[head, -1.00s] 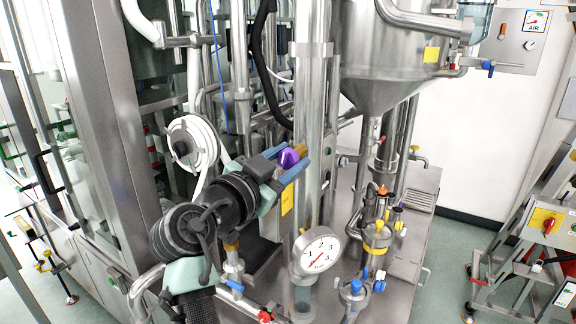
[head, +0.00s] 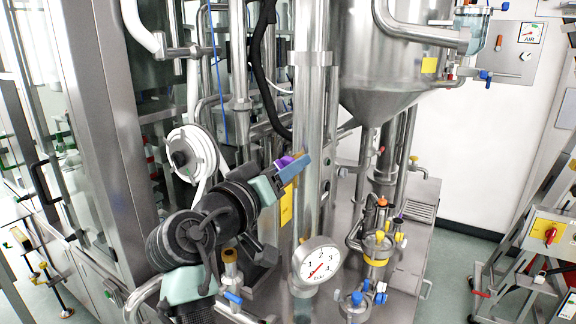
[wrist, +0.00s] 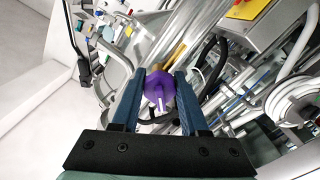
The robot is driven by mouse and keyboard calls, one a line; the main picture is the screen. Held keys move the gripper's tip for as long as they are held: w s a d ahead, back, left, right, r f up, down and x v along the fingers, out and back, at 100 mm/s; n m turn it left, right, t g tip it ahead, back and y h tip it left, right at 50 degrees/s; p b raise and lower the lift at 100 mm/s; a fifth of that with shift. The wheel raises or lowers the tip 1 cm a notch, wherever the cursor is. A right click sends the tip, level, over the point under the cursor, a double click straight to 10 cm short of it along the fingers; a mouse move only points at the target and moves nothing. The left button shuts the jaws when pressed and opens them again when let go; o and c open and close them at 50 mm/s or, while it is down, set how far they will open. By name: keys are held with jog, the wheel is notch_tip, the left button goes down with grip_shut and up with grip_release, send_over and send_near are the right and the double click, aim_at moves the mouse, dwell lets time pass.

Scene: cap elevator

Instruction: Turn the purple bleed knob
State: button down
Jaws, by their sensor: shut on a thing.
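The purple bleed knob (head: 284,161) is at the vertical steel pipe near the middle of the head view, partly hidden there by a blue finger. In the wrist view the purple knob (wrist: 160,88) sits between the two dark blue fingers, its raised ridge facing the camera. My gripper (head: 294,164) reaches it from the lower left and is shut on it. The wrist view also shows my gripper (wrist: 160,78) with one finger on each side of the knob. A brass-coloured stem (wrist: 172,55) shows behind the knob.
A round pressure gauge (head: 317,262) stands low in front of the pipe. A steel hopper (head: 395,65) is up to the right. A white coiled hose (head: 192,153) hangs to the left. Valves and pipes (head: 378,245) crowd the lower right.

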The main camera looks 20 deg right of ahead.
jog(key=n+p, duration=0.2)
jog(key=n, duration=0.3)
jog(key=shift+r+n, duration=0.15)
jog(key=shift+n, duration=0.15)
jog(key=n+p, duration=0.3)
jog(key=n, duration=0.1)
jog(key=shift+n, duration=0.3)
jog(key=shift+c, duration=2.1)
grip_release()
jog(key=shift+s, duration=0.1)
